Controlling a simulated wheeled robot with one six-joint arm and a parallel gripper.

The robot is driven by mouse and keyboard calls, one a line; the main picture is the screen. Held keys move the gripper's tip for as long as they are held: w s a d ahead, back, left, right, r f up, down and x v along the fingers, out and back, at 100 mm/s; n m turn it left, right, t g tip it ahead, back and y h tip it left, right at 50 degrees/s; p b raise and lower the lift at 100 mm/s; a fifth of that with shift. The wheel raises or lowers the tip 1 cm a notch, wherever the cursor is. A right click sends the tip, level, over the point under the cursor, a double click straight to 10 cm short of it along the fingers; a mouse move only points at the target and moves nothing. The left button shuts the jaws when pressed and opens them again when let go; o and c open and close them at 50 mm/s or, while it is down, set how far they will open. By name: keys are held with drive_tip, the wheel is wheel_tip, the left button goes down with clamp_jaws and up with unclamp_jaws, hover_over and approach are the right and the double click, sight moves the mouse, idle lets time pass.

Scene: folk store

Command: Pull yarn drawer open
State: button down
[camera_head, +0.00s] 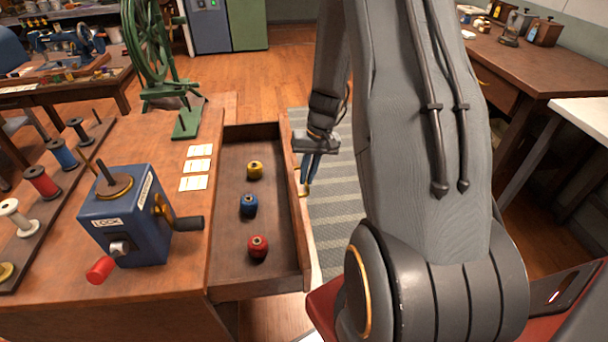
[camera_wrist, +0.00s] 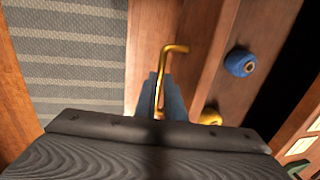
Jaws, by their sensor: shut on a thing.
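The yarn drawer (camera_head: 230,268) is pulled out from the wooden workbench (camera_head: 150,309) in the head view, its inside open to view. Yellow (camera_head: 255,170), blue (camera_head: 249,206) and red (camera_head: 257,247) yarn spools stand in it. My gripper (camera_head: 306,188) is at the outer side of the drawer front. In the wrist view my gripper (camera_wrist: 160,105) is shut on the brass drawer handle (camera_wrist: 168,50), whose free part shows beyond the fingers. The blue spool (camera_wrist: 240,62) and part of the yellow one (camera_wrist: 210,117) show behind the drawer front.
A blue crank box (camera_head: 125,222), three paper cards (camera_head: 198,166) and a green spinning wheel (camera_head: 160,55) stand on the bench. A rack of thread spools (camera_head: 42,182) is at left. A striped rug (camera_head: 335,200) lies on the floor. Another wooden desk (camera_head: 530,62) is at right.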

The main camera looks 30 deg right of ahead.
drive_tip(key=shift+s+d, duration=0.2)
drive_tip(key=shift+d, duration=0.4)
drive_tip(key=c, duration=2.1)
unclamp_jaws()
drive_tip(key=shift+s+d+r+b, duration=0.1)
drive_tip(key=shift+d+r+b, duration=0.1)
drive_tip(key=shift+r, duration=1.1)
drive_tip(key=shift+s+d+r+b, duration=0.1)
drive_tip(key=shift+d+r, duration=0.15)
drive_tip(key=shift+r, duration=1)
drive_tip(key=shift+s+d+r+b, duration=0.1)
drive_tip(key=shift+d+r+b, duration=0.1)
drive_tip(key=shift+r, duration=1.1)
